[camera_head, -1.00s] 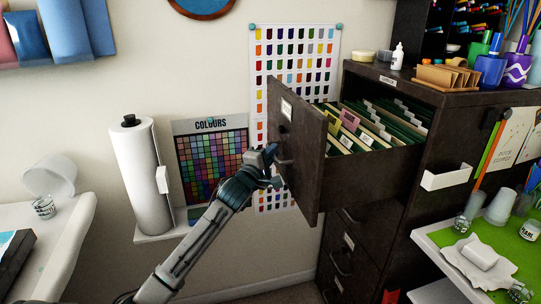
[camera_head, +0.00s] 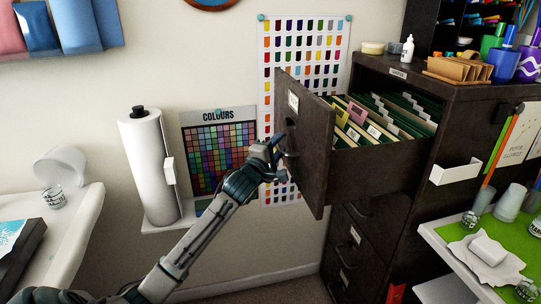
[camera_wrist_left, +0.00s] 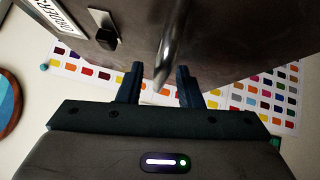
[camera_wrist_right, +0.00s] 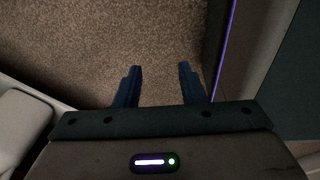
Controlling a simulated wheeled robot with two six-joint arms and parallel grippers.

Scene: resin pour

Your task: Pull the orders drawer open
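The dark orders drawer (camera_head: 302,160), the top one of the cabinet, stands well out, with green and cream folders (camera_head: 385,122) showing inside. Its front carries a label and a metal handle (camera_head: 290,140). My left gripper (camera_head: 276,160) is at the handle, on the outer side of the drawer front. In the left wrist view its fingers (camera_wrist_left: 160,72) are apart, with the handle (camera_wrist_left: 172,45) reaching down between them; I see no clear contact. My right gripper (camera_wrist_right: 160,70) is open and empty above brown carpet, out of the head view.
The cabinet (camera_head: 400,215) has closed lower drawers with handles. A paper roll (camera_head: 150,165) stands on a small wall shelf left of my left arm. A white table (camera_head: 75,235) is at far left, and a green-topped table (camera_head: 440,240) with cups is at right.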

